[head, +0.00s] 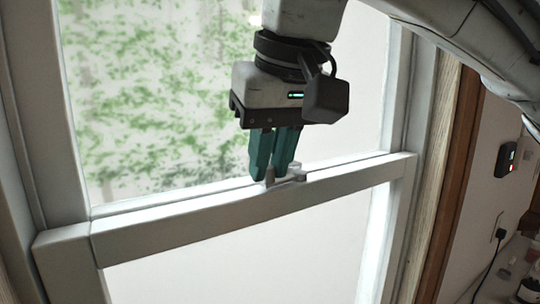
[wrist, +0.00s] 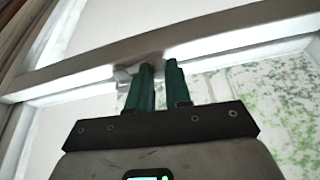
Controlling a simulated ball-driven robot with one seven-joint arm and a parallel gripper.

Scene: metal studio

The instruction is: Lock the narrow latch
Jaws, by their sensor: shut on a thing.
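The narrow latch (head: 296,175) is a small light grey piece on the middle rail of a white sash window. My gripper (head: 270,178) points down at the rail with its two green fingers at the latch. The fingers are close together and shut on part of the latch, which they partly hide. In the wrist view the fingertips of my gripper (wrist: 158,66) reach the rail, and a bit of the latch (wrist: 124,74) shows beside the left finger. I cannot tell the latch's exact angle.
The window rail (head: 190,222) runs across the picture between the side frames. Glass with green foliage behind it (head: 150,100) lies above the rail. A wooden trim (head: 447,170) and a wall with a small dark device (head: 506,159) stand at the right.

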